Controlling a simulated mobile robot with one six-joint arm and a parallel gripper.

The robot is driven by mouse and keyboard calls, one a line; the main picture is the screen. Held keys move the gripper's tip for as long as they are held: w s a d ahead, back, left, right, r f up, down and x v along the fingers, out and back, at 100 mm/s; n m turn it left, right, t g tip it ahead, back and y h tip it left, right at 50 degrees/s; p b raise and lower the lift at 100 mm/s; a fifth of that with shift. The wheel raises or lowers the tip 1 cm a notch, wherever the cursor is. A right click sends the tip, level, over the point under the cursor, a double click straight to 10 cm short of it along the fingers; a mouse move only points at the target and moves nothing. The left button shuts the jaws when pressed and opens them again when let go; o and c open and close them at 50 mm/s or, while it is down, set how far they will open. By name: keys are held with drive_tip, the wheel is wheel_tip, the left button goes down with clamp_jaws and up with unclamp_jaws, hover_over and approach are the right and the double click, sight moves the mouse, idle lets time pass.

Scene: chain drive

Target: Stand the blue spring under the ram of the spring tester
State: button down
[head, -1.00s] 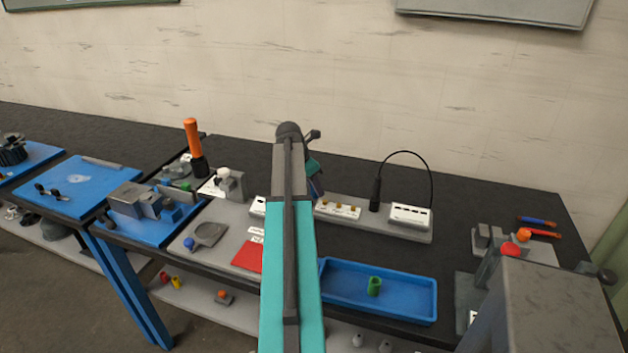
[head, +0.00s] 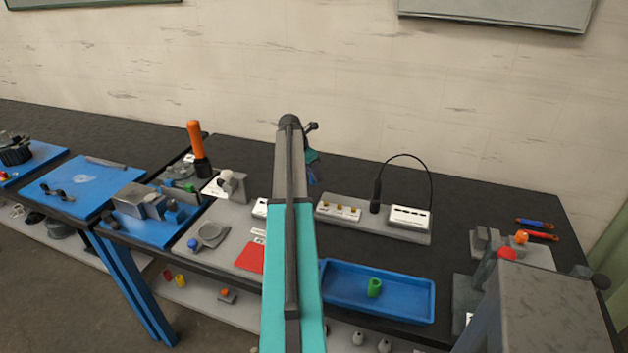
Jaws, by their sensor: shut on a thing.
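My gripper (head: 312,166) is mostly hidden behind my own teal and grey arm, above the far middle of the bench. A small blue piece (head: 312,179), which looks like the blue spring, hangs just below it, and the gripper is shut on it. Its coils are too small to make out. A tall grey machine (head: 555,300) with a red knob stands at the front right and may be the spring tester. Its ram and the space under it cannot be made out. The gripper is well to the left of this machine and behind it.
A blue tray (head: 405,310) holds a green cylinder (head: 374,288). Behind it stands a grey fixture board (head: 340,220) with a black looped cable (head: 430,175). An orange-handled tool (head: 196,140) stands upright at left. The black bench top is clear between tray and fixture board.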

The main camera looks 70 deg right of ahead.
sight(314, 181)
drive_tip(key=shift+w+d, duration=0.1)
drive_tip(key=shift+d, duration=0.1)
drive_tip(key=shift+f, duration=0.15)
drive_tip(key=shift+f+p, duration=0.85)
drive_tip(key=shift+f, duration=0.8)
drive_tip(key=shift+f, duration=0.1)
drive_tip(key=c, duration=1.5)
unclamp_jaws()
drive_tip(key=shift+b+v, duration=1.5)
drive_tip(key=shift+v, duration=4.65)
drive_tip(key=shift+o, duration=0.5)
